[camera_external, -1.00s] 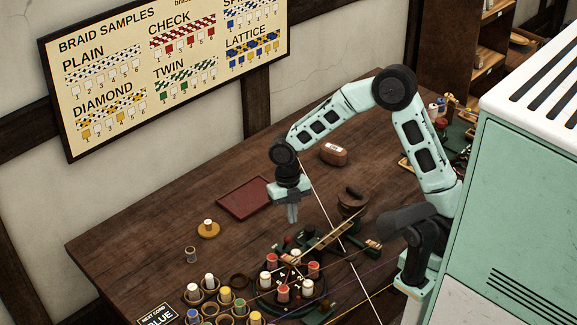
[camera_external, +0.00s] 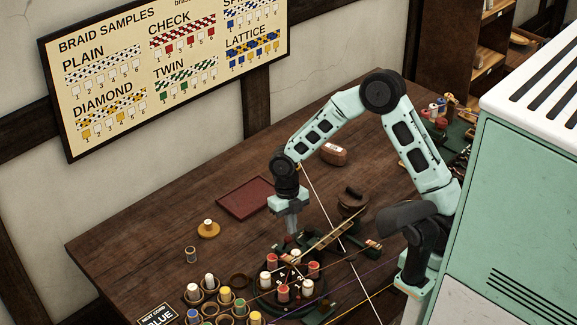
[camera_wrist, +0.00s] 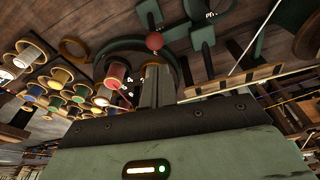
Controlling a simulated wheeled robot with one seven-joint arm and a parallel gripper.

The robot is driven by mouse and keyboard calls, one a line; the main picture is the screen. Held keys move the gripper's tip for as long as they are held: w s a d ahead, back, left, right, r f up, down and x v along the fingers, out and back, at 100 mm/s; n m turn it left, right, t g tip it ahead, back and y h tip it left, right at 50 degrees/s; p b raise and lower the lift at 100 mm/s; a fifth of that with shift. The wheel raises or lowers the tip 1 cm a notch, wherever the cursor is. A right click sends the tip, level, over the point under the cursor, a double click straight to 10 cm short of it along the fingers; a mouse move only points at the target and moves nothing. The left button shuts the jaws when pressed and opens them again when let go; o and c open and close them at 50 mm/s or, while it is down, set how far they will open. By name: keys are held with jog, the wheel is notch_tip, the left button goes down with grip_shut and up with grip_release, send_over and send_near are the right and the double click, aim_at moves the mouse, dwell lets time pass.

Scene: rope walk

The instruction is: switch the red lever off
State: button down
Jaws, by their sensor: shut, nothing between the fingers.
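The red lever's round knob (camera_wrist: 154,41) shows in the wrist view, just beyond my fingertips. Whether they touch it I cannot tell. In the external view the lever is hidden or too small to pick out. My gripper (camera_external: 291,233) is shut and empty, pointing down beside the round braiding machine with its ring of bobbins. Its fingers (camera_wrist: 157,72) also show in the wrist view. A green metal frame (camera_wrist: 204,38) stands near the knob.
Red and white bobbins (camera_external: 282,293) stand close by on the machine. A wooden bar (camera_external: 330,236) and taut cords cross to the right of my gripper. A dark red tray (camera_external: 245,198) lies behind it. The left of the table is mostly clear.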

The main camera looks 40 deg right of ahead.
aim_at(286, 243)
jog(key=shift+x, duration=2.65)
jog(key=shift+r+p, duration=0.15)
jog(key=shift+p, duration=0.2)
jog(key=shift+w+r+p, duration=0.1)
jog(key=shift+w+p, duration=0.05)
jog(key=shift+p, duration=0.2)
jog(key=shift+w+g, duration=0.1)
jog(key=shift+g, duration=0.3)
